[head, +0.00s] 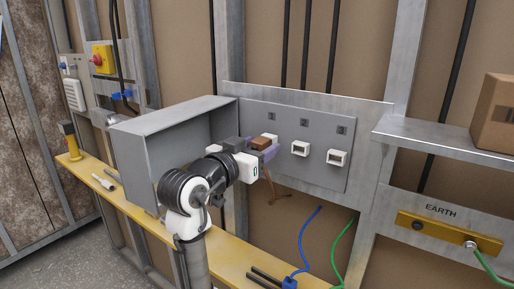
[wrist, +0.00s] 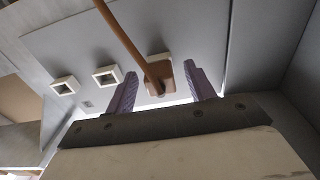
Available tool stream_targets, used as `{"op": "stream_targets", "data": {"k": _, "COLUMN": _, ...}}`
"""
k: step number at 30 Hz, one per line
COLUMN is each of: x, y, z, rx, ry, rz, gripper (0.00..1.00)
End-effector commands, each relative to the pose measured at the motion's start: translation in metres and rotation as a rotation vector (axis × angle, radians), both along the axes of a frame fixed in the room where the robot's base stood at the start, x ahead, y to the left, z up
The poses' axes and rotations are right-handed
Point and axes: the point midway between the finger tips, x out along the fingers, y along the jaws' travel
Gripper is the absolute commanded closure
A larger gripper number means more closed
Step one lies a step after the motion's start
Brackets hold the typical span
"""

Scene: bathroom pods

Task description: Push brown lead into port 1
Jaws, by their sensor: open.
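The brown lead's plug (head: 261,143) is at the leftmost white port (head: 271,137) on the grey panel; how deep it sits cannot be told. Its brown cable (head: 273,188) hangs below. In the wrist view the plug (wrist: 159,78) covers most of that port, and the cable (wrist: 122,40) runs up and left. My gripper (head: 265,152) is open, its purple fingers on either side of the plug with visible gaps in the wrist view (wrist: 158,88). The middle port (head: 300,149) and right port (head: 337,158) are empty.
The grey box's open cover (head: 150,150) stands left of my arm. A yellow ledge (head: 232,267) runs below, with a blue lead (head: 304,245) and a green lead (head: 343,250) near it. A shelf with a brown box (head: 495,115) is at right, above an earth bar (head: 440,232).

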Motion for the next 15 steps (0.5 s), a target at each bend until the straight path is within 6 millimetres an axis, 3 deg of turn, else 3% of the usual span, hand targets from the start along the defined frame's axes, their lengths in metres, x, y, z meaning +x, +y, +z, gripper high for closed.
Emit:
{"op": "stream_targets", "data": {"k": 8, "x": -0.005, "y": 0.004, "z": -0.001, "rx": -0.001, "ry": -0.002, "rz": 0.001, "gripper": 0.46}}
{"op": "stream_targets", "data": {"k": 15, "x": -0.041, "y": 0.031, "z": -0.003, "rx": 0.001, "ry": -0.004, "rz": 0.004, "gripper": 0.46}}
